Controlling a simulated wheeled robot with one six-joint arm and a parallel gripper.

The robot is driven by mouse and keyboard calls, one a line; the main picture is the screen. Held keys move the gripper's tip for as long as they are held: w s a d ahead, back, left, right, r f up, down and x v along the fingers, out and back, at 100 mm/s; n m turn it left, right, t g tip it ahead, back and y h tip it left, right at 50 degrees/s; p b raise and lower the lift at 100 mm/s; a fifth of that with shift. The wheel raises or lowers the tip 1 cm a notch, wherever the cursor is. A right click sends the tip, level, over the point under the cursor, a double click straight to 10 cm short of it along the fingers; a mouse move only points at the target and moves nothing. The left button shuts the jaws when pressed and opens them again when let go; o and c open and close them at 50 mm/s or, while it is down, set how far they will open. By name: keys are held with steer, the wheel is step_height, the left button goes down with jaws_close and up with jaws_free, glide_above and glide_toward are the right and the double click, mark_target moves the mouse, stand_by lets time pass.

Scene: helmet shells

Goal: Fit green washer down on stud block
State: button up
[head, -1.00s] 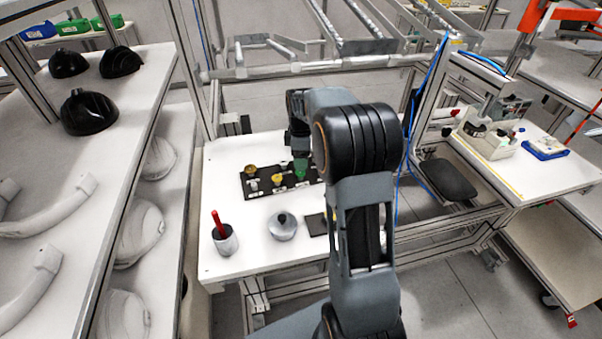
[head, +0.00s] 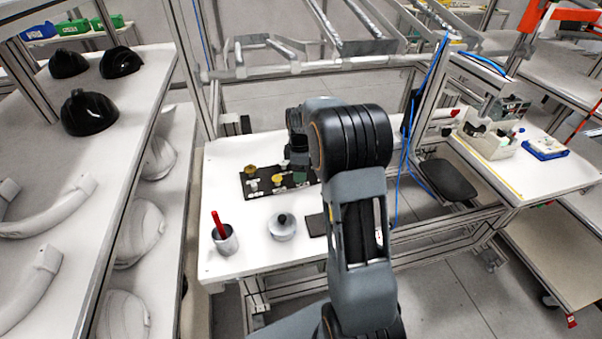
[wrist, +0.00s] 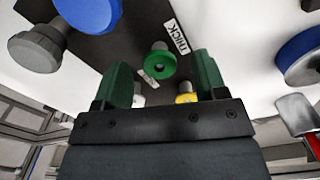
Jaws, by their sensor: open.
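The stud block is a black board (wrist: 120,50) with a "THICK" label beside the washer. It also lies on the white table in the head view (head: 256,192). My gripper (wrist: 163,62) has two green fingers, open, with a clear gap to each side of the washer. In the head view, my arm partly hides the board's right end.
Yellow pieces (head: 277,180) sit on the board. A small dark pad (head: 317,224) lies near my arm.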

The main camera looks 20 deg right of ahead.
steer(key=shift+f, duration=0.2)
stand_by(0.4)
steer(key=c, duration=1)
steer(key=shift+r, duration=0.1)
